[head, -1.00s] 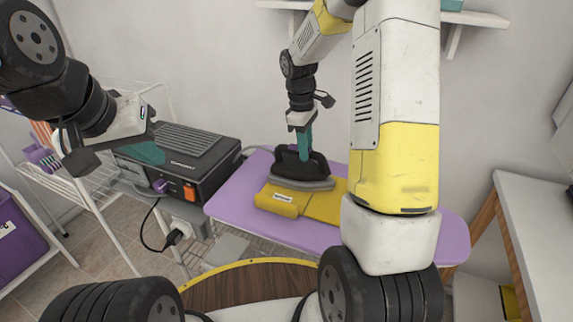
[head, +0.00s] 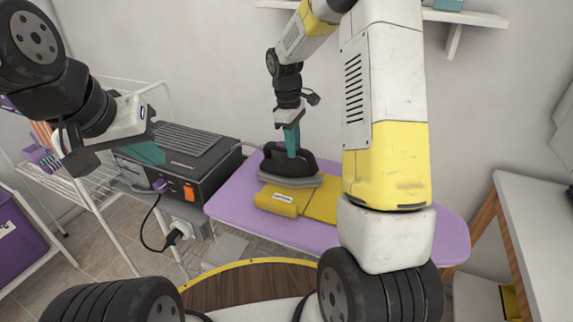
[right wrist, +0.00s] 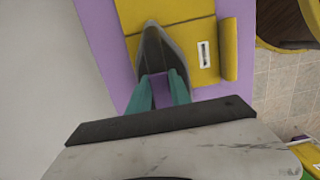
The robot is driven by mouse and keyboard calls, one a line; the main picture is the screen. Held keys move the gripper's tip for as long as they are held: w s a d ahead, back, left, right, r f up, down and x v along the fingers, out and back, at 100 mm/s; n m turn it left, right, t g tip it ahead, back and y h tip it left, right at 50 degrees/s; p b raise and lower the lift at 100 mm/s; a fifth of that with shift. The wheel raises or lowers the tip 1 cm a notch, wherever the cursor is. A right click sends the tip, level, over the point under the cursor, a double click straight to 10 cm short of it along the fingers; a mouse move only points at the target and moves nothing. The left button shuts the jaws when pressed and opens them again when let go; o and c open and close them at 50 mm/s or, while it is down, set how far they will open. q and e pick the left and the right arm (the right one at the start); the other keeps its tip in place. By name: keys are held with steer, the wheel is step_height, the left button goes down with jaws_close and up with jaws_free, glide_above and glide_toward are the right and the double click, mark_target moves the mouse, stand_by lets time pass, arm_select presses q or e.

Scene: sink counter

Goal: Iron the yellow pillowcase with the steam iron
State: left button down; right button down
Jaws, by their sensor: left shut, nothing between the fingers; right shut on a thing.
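The steam iron (head: 288,165), black with a grey soleplate, sits flat at the left end of the yellow pillowcase (head: 322,200) on the purple ironing board (head: 400,235). My right gripper (head: 291,143) is shut on the iron's handle from above. The right wrist view shows its teal fingers (right wrist: 160,88) around the handle, with the iron's pointed tip over the yellow cloth. The pillowcase has a rolled near edge with a white label. My right arm hides its right part in the head view. My left gripper (head: 115,155) is shut and empty, left of the board.
A black station (head: 180,160) with an orange switch stands left of the board, its cord hanging below. A white wire rack (head: 75,185) is at the left and a white table (head: 540,220) at the right. A round wooden top (head: 250,285) lies in front.

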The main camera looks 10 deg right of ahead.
steer(key=shift+w+a, duration=0.15)
steer(key=shift+a, duration=0.15)
steer(key=shift+w+a, duration=0.6)
steer(key=shift+a, duration=0.15)
steer(key=shift+s+d, duration=0.1)
steer(key=shift+s+d, duration=0.7)
steer(key=shift+d, duration=0.3)
steer(key=shift+s+d, duration=0.65)
steer(key=shift+d, duration=0.35)
